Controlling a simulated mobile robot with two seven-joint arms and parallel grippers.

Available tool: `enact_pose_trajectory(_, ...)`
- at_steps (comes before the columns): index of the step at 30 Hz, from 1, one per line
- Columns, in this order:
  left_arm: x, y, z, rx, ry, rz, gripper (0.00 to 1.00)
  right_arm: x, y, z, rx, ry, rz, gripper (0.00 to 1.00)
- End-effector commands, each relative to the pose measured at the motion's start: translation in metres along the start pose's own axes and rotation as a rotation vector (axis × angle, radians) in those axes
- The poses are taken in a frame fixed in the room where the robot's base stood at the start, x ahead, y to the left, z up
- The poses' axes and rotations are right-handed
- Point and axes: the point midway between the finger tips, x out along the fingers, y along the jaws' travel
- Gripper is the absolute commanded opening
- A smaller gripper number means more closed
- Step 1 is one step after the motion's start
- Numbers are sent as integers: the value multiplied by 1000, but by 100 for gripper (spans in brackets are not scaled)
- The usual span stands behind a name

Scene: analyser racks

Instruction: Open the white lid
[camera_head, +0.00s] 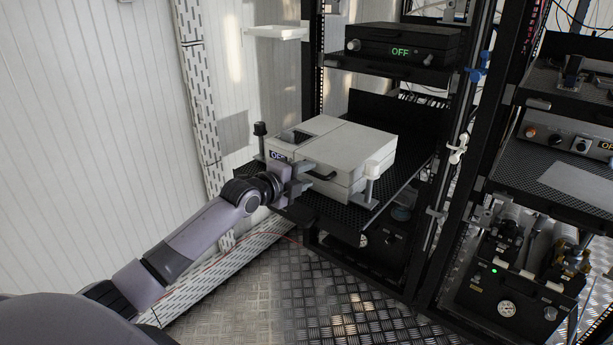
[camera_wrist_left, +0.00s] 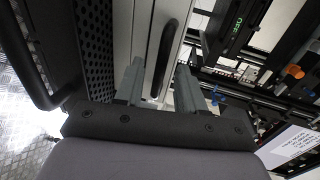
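The white lid (camera_head: 345,143) is the top of a white box-shaped analyser (camera_head: 330,185) on a black perforated shelf, and it looks closed. A dark curved handle (camera_head: 323,177) sits on the front of it. My left gripper (camera_head: 312,180) is at the front face by this handle. In the left wrist view my left gripper (camera_wrist_left: 159,84) is open, with its two grey fingers apart. The black handle (camera_wrist_left: 164,58) lies between them in that view. I cannot tell whether the fingers touch it. My right gripper is not in view.
A black unit reading OFF (camera_head: 400,45) sits on the shelf above. Rack uprights and a second rack (camera_head: 560,200) stand to the right. The metal floor (camera_head: 270,290) in front is clear.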

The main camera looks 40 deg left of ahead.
Motion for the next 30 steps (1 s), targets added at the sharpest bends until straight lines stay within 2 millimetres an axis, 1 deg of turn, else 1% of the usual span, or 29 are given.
enact_pose_trajectory(4,8,0,0,0,-1,-1,39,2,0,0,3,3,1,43)
enact_pose_trajectory(14,10,0,0,0,0,0,39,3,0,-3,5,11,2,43)
enact_pose_trajectory(15,10,0,0,0,0,0,26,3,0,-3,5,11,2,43)
enact_pose_trajectory(17,10,0,0,0,0,0,6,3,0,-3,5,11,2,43)
enact_pose_trajectory(18,10,0,0,0,0,0,0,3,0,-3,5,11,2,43)
enact_pose_trajectory(26,10,-2,0,1,0,3,0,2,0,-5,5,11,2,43)
enact_pose_trajectory(30,8,-10,1,2,0,18,0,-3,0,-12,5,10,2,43)
